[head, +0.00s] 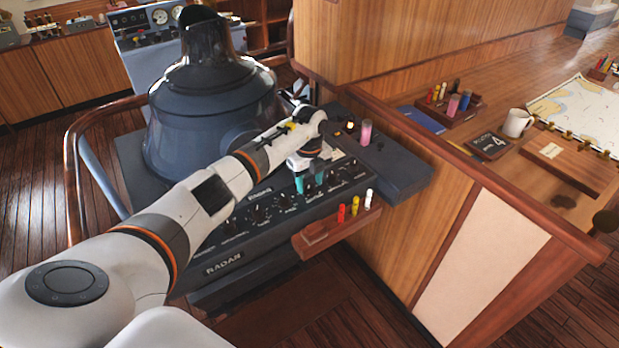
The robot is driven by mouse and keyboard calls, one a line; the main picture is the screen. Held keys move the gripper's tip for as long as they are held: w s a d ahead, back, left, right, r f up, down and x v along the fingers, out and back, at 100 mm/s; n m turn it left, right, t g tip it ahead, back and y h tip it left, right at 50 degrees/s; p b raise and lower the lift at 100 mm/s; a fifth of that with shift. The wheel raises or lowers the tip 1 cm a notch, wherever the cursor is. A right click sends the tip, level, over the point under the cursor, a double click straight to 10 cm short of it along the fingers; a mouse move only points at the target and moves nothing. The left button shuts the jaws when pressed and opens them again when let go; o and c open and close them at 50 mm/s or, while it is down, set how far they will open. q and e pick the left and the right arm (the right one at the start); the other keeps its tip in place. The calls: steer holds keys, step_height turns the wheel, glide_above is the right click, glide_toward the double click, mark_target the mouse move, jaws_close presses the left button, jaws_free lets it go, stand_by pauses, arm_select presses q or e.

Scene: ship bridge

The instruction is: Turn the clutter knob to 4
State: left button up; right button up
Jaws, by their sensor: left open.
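The dark radar panel (222,266), lettered RADAR, carries a row of small black knobs (258,213). Their labels and settings are too small to read, so I cannot tell which is the clutter knob. My left gripper (309,182) points down over the right part of the row, its two teal fingertips apart. The fingertips and wrist hide part of the panel there; I cannot tell whether they touch or straddle a knob. My right gripper is not in view.
A wooden rack (322,232) with red, yellow and white pens juts from the panel front. The dark radar hood (210,110) stands behind my arm. A wooden rail (72,165) curves at left. The desk at right holds a white mug (516,123) and a chart (585,112).

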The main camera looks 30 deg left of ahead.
arm_select(q)
steer(key=shift+f, duration=0.4)
steer(key=shift+c, duration=0.5)
steer(key=c, duration=0.9)
